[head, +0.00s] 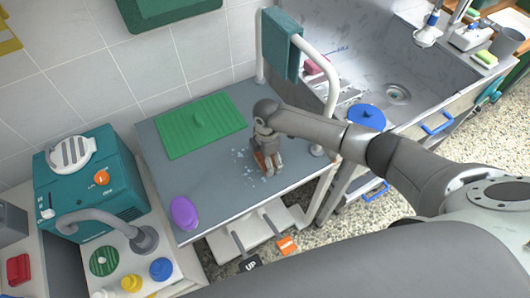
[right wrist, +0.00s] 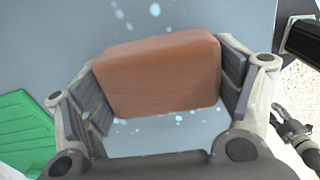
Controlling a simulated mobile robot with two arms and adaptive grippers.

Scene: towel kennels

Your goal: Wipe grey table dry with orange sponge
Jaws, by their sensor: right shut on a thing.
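The grey table (head: 215,188) stands in the middle of the head view, with white wet spots (head: 246,170) near its centre. My right gripper (head: 267,168) is low over these spots. It is shut on the orange sponge (head: 261,160), which is mostly hidden by the fingers in the head view. In the right wrist view the sponge (right wrist: 158,75) sits flat between both finger pads, and droplets (right wrist: 154,10) show on the grey surface on two sides of it. I cannot tell whether the sponge touches the table.
A green mat (head: 200,125) lies at the table's back left and a purple oval thing (head: 184,213) at its front left corner. A white rail (head: 328,80) with a teal towel (head: 281,45) rises at the right edge, beside the sink (head: 398,93). A teal machine (head: 90,180) stands left.

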